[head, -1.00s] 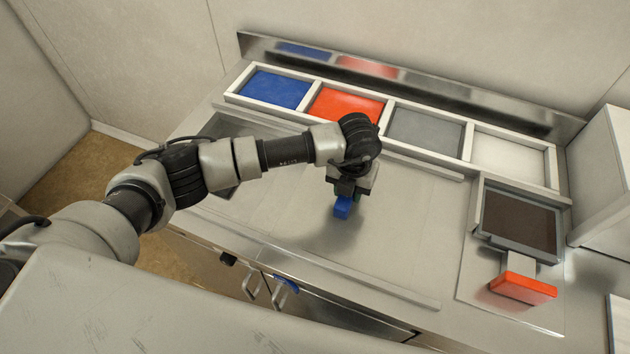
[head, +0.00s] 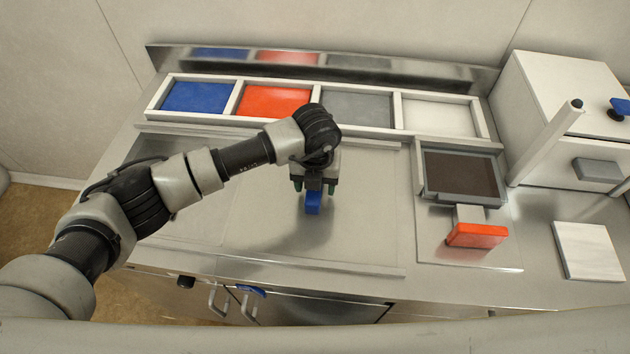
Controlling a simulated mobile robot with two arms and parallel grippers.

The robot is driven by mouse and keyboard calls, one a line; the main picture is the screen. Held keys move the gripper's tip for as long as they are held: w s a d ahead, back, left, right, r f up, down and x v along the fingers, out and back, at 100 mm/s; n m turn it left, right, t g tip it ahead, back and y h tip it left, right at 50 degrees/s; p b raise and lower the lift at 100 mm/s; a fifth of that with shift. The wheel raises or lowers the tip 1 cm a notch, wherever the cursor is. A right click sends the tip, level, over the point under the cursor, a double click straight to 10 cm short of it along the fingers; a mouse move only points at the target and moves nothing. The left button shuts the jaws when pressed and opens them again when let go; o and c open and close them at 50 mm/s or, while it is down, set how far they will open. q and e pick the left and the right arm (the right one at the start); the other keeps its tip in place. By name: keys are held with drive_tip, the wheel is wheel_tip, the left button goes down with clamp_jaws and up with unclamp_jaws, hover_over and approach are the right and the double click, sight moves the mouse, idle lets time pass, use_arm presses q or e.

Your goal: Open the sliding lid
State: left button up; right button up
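The sliding lid (head: 365,205) looks like a flat pale metal panel lying between two rails in the counter. A small blue block (head: 312,203), which looks like its handle, stands up from the metal surface. My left gripper (head: 314,186) points down at the block. Its green-tipped fingers show apart, one on each side of the block, with a gap visible. Whether a finger touches the block cannot be told. My forearm covers part of the panel's left side, so its left edge is hard to make out. My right gripper is not in view.
A tray row with blue, red, grey and white sections (head: 398,110) runs along the back. Right of the panel are a dark-brown-filled frame (head: 461,174) and a red block (head: 477,235). A white cabinet (head: 560,75), white post (head: 545,145) and white tile (head: 587,251) stand farther right.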

use_arm(q)
drive_tip(key=shift+r, duration=0.1)
drive_tip(key=shift+r, duration=0.35)
wheel_tip(320, 180, up, 9)
drive_tip(key=shift+f+b, duration=0.1)
drive_tip(key=shift+b, duration=1)
drive_tip(key=shift+r, duration=0.55)
